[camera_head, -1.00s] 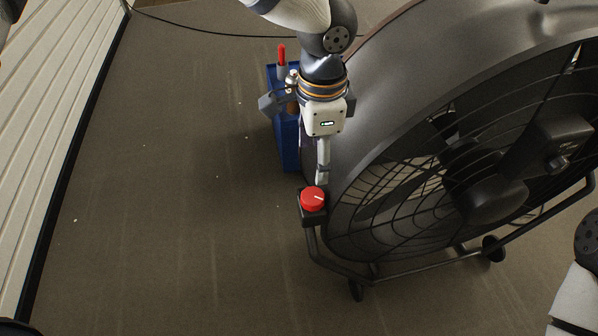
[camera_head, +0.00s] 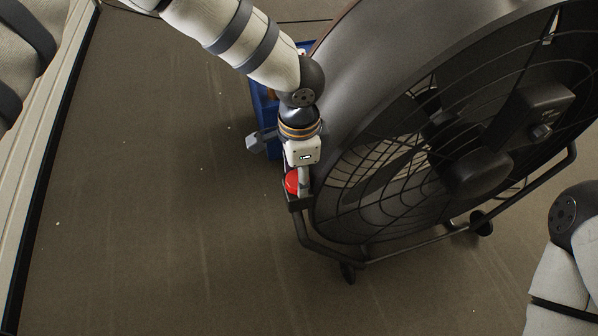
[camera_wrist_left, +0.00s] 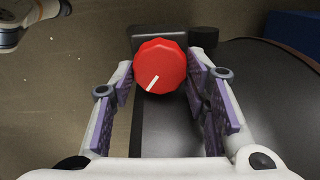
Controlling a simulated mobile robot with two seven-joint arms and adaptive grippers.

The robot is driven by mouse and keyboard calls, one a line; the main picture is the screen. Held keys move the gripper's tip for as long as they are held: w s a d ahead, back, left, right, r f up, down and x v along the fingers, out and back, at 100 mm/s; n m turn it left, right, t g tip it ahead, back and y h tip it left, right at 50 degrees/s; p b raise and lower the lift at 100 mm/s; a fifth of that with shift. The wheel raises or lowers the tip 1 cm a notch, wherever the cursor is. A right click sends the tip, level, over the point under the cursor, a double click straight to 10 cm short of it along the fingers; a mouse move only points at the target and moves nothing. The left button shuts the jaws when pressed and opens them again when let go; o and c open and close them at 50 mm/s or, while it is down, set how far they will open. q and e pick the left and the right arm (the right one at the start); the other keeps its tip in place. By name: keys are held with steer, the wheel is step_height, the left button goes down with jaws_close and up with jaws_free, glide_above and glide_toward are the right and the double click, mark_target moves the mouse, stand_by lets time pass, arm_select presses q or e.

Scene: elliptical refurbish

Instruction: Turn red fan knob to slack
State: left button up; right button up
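The red fan knob (camera_head: 292,181) sits on a dark box on the fan's frame, at the left of the large dark fan (camera_head: 345,110). In the left wrist view the red knob (camera_wrist_left: 160,67) is faceted, with a white pointer line toward the lower left. My left gripper (camera_head: 302,186) is above the knob, partly covering it in the head view. In the wrist view its purple-padded fingers (camera_wrist_left: 160,85) stand open on both sides of the knob, with gaps to it. My right arm shows at the right edge; its gripper is out of view.
A blue crate (camera_head: 262,105) stands on the floor behind my left gripper, partly hidden. The fan's tube frame and wheels (camera_head: 348,272) rest on the brown floor. The floor left of the fan is clear up to a pale slatted wall (camera_head: 38,150).

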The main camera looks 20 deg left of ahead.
arm_select(q)
steer(key=shift+c, duration=0.6)
steer(key=shift+w+r+n+p, duration=0.1)
steer(key=shift+r+n+p, duration=0.1)
steer(key=shift+n+p, duration=1)
steer(key=n, duration=0.3)
steer(key=shift+a+f+p, duration=0.1)
steer(key=shift+p, duration=0.3)
steer(key=shift+f+n+p, duration=0.1)
steer(key=shift+n+p, duration=0.25)
steer(key=shift+n, duration=1.35)
arm_select(e)
steer(key=shift+t, duration=0.6)
steer(key=shift+w+r, duration=1.7)
steer(key=shift+r, duration=0.3)
arm_select(q)
steer(key=o, duration=1.2)
